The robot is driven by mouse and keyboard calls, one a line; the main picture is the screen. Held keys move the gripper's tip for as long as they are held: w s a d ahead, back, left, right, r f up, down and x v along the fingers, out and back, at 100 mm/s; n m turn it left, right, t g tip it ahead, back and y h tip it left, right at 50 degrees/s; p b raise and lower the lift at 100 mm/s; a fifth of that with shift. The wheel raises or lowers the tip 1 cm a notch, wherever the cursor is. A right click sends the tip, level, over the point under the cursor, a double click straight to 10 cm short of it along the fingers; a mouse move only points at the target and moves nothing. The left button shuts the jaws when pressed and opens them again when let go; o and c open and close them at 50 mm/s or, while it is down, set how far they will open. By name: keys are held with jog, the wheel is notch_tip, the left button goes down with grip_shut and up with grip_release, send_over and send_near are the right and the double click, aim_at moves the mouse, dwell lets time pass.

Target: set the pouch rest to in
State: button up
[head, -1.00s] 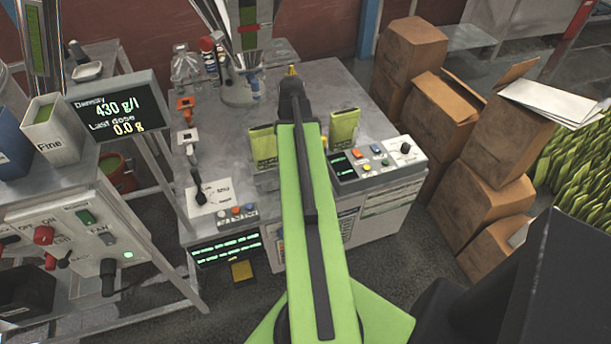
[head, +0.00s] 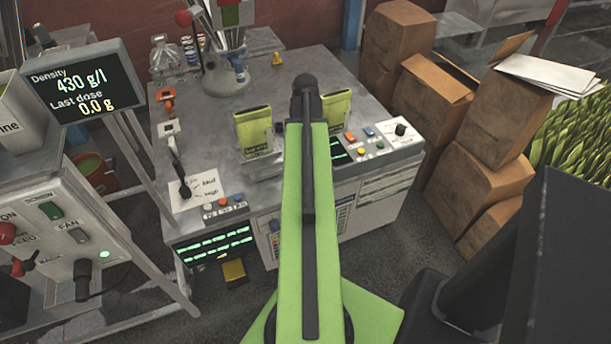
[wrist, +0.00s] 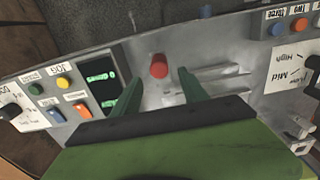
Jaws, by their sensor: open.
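A red round knob (wrist: 159,66) stands on the grey machine top in the wrist view. My gripper (wrist: 158,84) is open, its two green fingers pointing at the knob, one to each side in the picture. Whether they touch it is unclear. In the head view my own green arm hides the gripper and the knob. No label shows which part is the pouch rest, and its setting cannot be read. Two green pouches (head: 253,131) (head: 337,108) stand upright on the machine top, either side of my arm; the right one is partly hidden.
A button panel with a display (wrist: 103,78) lies left of the fingers in the wrist view. Right are slotted metal strips (wrist: 215,78) and a paper scale (wrist: 290,65) with a lever. Cardboard boxes (head: 490,135) stand right of the machine, a density display (head: 77,82) left.

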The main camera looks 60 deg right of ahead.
notch_tip(320, 180, down, 9)
jog(key=b, duration=0.7)
jog(key=shift+r, duration=0.1)
jog(key=shift+c, duration=0.2)
grip_shut()
jog(key=shift+a, duration=0.1)
dwell(0.4)
